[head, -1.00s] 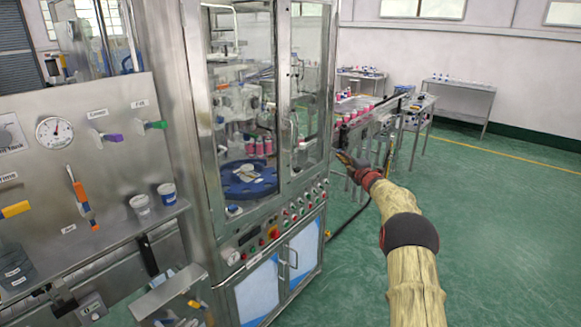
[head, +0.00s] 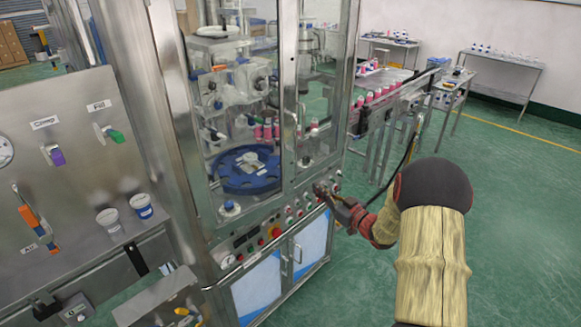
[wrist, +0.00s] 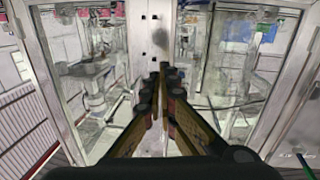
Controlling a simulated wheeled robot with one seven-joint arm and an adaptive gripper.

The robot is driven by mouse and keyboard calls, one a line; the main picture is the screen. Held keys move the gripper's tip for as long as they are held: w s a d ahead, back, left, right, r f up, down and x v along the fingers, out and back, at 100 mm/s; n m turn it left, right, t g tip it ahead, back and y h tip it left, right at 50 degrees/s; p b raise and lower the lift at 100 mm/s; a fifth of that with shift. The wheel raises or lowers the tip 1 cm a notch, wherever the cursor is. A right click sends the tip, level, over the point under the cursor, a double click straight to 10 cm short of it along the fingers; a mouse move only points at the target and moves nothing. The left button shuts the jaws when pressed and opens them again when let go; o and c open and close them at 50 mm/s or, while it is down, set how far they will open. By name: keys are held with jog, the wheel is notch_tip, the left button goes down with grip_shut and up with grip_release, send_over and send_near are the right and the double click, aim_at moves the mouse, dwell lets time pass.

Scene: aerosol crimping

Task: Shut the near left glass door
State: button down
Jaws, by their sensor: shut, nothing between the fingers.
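The near left glass door (head: 232,85) is a tall clear pane in a metal frame on the front of the steel machine. I cannot tell whether it stands slightly ajar. A second glass door (head: 318,75) is to its right, with an upright handle (head: 297,128) near where the two meet. My gripper (head: 318,187) is shut and empty, in front of the machine near the button panel, below the right door. In the wrist view my gripper (wrist: 166,72) points at a pale upright post, with a glass pane on each side. Contact with the machine is not clear.
A button panel (head: 262,240) and blue-white lower doors (head: 257,291) are below the glass. Inside is a blue round table (head: 245,180). A conveyor with pink cans (head: 378,95) runs off right. A tool panel (head: 60,130) stands left. Green floor is open at right.

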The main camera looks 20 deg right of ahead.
aim_at(289, 167)
jog(key=shift+m, duration=0.4)
jog(key=x, duration=1.4)
jog(key=shift+a+r+b, duration=0.1)
jog(key=shift+r+b, duration=0.15)
jog(key=shift+b, duration=0.15)
